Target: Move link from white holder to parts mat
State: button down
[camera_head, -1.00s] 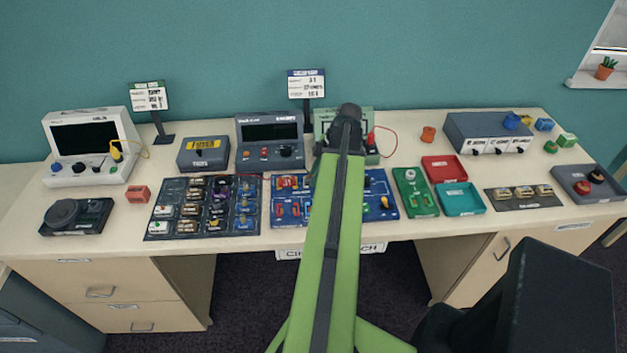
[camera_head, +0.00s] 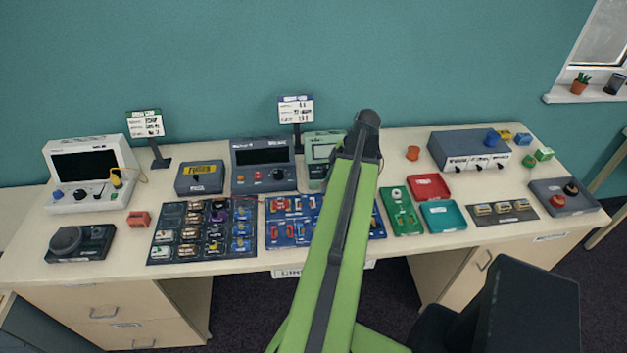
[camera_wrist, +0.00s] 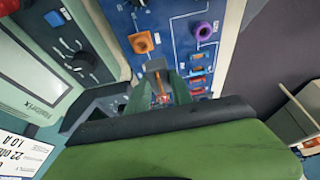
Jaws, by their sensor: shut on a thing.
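In the wrist view my gripper (camera_wrist: 160,88) is shut on a small orange-red piece (camera_wrist: 161,98), seemingly the link. It shows only in part between the fingers, above or near the blue board (camera_wrist: 175,48); I cannot tell whether it touches the board. In the head view my own arm hides the gripper and the middle of the blue board (camera_head: 275,240). A dark mat with several small parts in a grid (camera_head: 152,252), probably the parts mat, lies left of the blue board. I cannot make out a white holder for certain.
The pale green meter (camera_head: 318,150) stands behind the blue board. A grey meter (camera_head: 264,160) and a fuse box (camera_head: 200,178) stand behind the dark mat. Green board (camera_head: 401,212), red tray (camera_head: 428,186) and teal tray (camera_head: 442,216) lie right of my arm.

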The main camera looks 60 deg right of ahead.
jog(key=s+d+r+p, duration=0.1)
jog(key=s+r+p, duration=0.2)
jog(key=r+p, duration=0.1)
jog(key=shift+s+d+r, duration=0.15)
jog(key=shift+s+r, duration=0.15)
jog(key=shift+r, duration=0.35)
jog(key=shift+f, duration=0.15)
